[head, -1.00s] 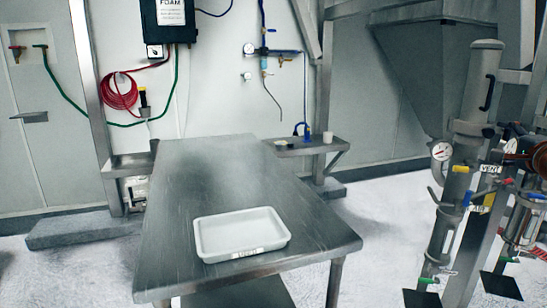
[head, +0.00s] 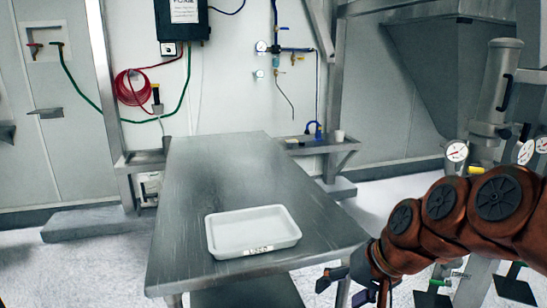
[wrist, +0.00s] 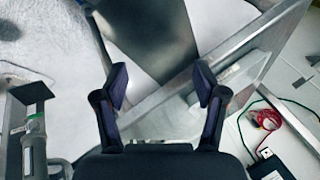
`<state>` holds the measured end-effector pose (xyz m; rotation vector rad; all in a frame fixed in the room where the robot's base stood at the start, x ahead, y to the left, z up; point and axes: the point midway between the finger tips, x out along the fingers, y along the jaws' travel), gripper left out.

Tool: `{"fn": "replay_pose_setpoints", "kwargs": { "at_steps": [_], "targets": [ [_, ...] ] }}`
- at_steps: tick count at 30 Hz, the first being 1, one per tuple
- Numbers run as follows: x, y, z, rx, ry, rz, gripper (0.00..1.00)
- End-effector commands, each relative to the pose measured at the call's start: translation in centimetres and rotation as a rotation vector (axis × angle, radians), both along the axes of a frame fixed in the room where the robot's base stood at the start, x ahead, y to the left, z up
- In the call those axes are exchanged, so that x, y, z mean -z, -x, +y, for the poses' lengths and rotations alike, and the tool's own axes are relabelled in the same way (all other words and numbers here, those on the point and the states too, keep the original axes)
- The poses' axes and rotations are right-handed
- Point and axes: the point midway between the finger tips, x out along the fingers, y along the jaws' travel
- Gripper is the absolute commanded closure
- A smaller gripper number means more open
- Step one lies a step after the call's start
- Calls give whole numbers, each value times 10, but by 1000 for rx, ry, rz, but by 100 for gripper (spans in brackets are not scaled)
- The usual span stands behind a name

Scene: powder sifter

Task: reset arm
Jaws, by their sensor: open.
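My gripper (wrist: 160,88) is open and empty in the wrist view, its two dark fingers spread apart with nothing between them. In the head view my arm reaches in from the right, and my gripper (head: 343,285) is at the lower edge, partly cut off, near the front right corner of the steel table (head: 205,170). A white tray (head: 225,243) with a label reading USED lies on the table's near end. The tray looks empty, and my gripper is apart from it.
A metal pipe assembly with gauges (head: 490,105) stands at the right behind my arm. A small side shelf (head: 322,146) holds a pale cup (head: 339,136). A red coiled hose (head: 131,87) hangs on the back wall. The table's middle and far end are clear.

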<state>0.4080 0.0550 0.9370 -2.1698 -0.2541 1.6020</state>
Motion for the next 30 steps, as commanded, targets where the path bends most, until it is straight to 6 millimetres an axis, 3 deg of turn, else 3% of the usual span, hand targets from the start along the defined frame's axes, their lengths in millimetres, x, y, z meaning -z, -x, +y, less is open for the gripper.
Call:
{"fn": "replay_pose_setpoints", "kwargs": {
  "at_steps": [3,6,12,18,30],
  "targets": [
    [40,61,0,-91,121,141,29],
    [64,105,-9,-143,206,243,29],
    [92,174,-32,-205,329,413,29],
    [107,231,-56,-237,421,552,29],
    [36,226,-55,-227,422,514,29]
  ]
}}
